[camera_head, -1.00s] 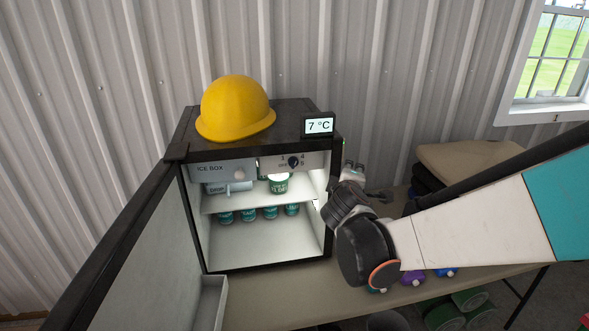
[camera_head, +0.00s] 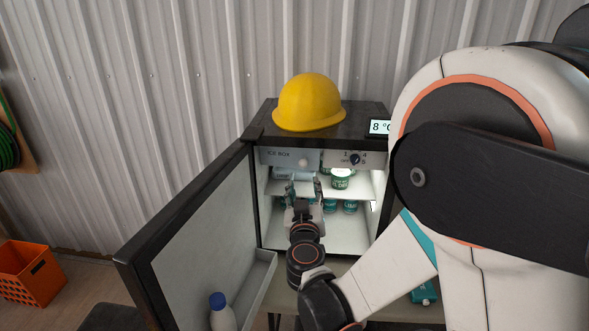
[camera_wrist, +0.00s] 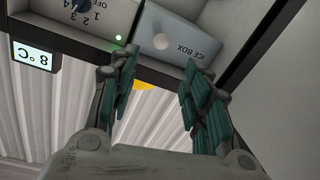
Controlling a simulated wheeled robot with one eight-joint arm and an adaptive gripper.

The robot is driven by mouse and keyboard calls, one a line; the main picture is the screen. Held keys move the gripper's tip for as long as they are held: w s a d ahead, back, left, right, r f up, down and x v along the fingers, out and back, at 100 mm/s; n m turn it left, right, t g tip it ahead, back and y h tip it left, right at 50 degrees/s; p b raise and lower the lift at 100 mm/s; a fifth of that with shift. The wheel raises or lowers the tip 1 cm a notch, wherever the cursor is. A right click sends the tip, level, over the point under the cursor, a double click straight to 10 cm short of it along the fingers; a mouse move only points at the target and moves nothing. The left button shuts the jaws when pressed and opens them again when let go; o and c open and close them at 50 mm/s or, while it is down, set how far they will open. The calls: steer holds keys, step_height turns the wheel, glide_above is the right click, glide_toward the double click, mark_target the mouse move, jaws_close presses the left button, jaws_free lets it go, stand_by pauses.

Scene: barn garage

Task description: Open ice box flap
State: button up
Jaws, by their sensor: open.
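The ice box flap (camera_head: 283,158) is a pale grey panel at the top left inside the small fridge (camera_head: 270,225). It looks shut, with its label and a round knob at its right. In the wrist view, which is upside down, the flap (camera_wrist: 178,38) and its knob (camera_wrist: 161,41) lie just beyond my fingertips. My gripper (camera_head: 304,186) is in front of the fridge opening, just below the flap. It also shows in the wrist view (camera_wrist: 155,72), its fingers spread with nothing between them. I see no clear contact with the flap.
The fridge door (camera_head: 205,240) stands open at the left, with a white bottle (camera_head: 222,314) in its shelf. Tubs (camera_head: 342,178) stand on the shelves. A yellow helmet (camera_head: 308,102) and temperature display (camera_head: 380,127) sit on top. A dial (camera_wrist: 82,6) is beside the flap.

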mark_target(303, 166)
steer(key=w, duration=0.4)
steer(key=w+b, duration=0.1)
steer(key=w, duration=0.4)
steer(key=w+b, duration=0.1)
steer(key=w, duration=0.3)
steer(key=shift+w+a, duration=0.35)
steer(key=shift+a, duration=0.05)
jaws_close()
